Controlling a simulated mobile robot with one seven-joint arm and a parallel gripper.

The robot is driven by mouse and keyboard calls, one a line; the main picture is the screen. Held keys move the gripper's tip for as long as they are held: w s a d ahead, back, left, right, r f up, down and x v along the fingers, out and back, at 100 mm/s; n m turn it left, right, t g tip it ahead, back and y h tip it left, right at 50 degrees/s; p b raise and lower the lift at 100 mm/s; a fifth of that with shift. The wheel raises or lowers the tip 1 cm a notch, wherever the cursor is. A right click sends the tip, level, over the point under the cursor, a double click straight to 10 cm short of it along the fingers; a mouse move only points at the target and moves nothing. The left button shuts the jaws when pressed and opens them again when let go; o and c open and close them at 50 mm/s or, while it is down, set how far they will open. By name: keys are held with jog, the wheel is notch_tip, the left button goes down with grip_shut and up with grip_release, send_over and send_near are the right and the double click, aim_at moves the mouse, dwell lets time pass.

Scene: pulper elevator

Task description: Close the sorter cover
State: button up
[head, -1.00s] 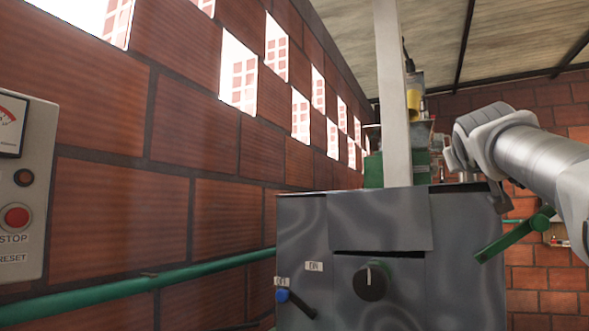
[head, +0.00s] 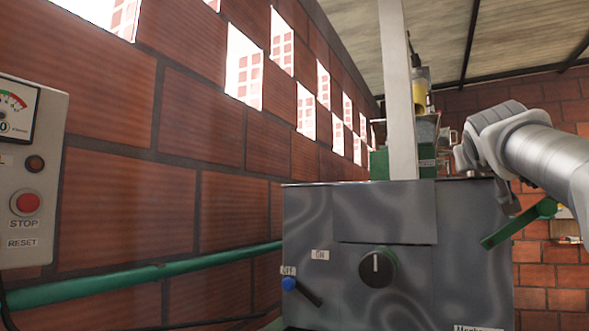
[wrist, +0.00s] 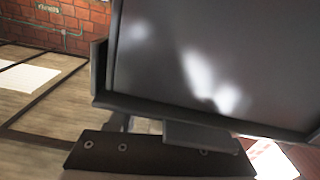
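The sorter is a dull grey metal box (head: 310,260) in the lower middle of the head view. Its cover, a flat grey flap (head: 385,215), hangs over the upper front, with only a thin dark line along its lower edge. My gripper (head: 463,158) is at the upper right of the box, at the end of my arm; its fingertips are not clear, so I cannot tell if it is open or shut. In the wrist view a dark, shiny metal panel (wrist: 220,65) fills the upper right, close to the camera. I cannot tell whether the gripper touches it.
A black knob (head: 378,267) and a blue-tipped lever (head: 290,284) are on the box front. A green bar (head: 515,225) sticks out at its right. A pale post (head: 400,90) rises behind. A green pipe (head: 150,274) runs along the brick wall, below a control panel (head: 28,190).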

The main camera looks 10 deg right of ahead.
jog(key=shift+r, duration=0.1)
jog(key=v, duration=1.7)
jog(key=shift+s+b, duration=0.2)
jog(key=shift+b, duration=0.1)
jog(key=shift+a, duration=0.15)
